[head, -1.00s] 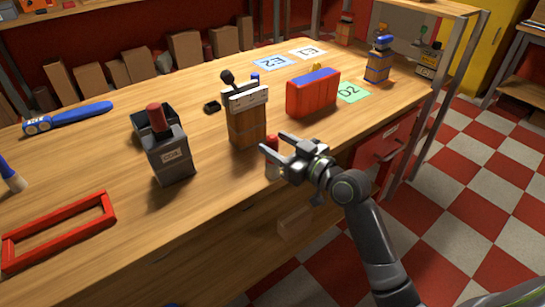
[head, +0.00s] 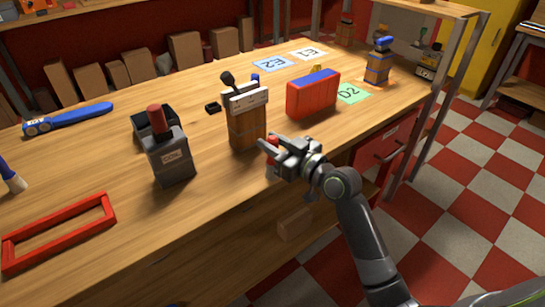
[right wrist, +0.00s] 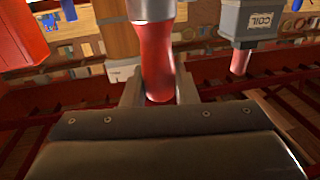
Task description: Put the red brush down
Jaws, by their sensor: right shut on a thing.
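The red brush (head: 271,145) is at the front edge of the bench, beside the wooden block holder, and looks about upright with its red handle up. My right gripper (head: 279,150) is shut on its handle. In the right wrist view the red handle (right wrist: 158,55) is between the two fingers, with a pale metal band (right wrist: 151,9) beyond it. The gripper hides much of the brush in the head view, and I cannot tell whether its lower end touches the bench. My left gripper is not in view.
The wooden holder (head: 245,125) stands just left of the brush; the grey COIL box (head: 172,163) is further left. A red case (head: 313,97) stands behind, near the green D2 card (head: 350,93). A red frame (head: 60,232) lies front left.

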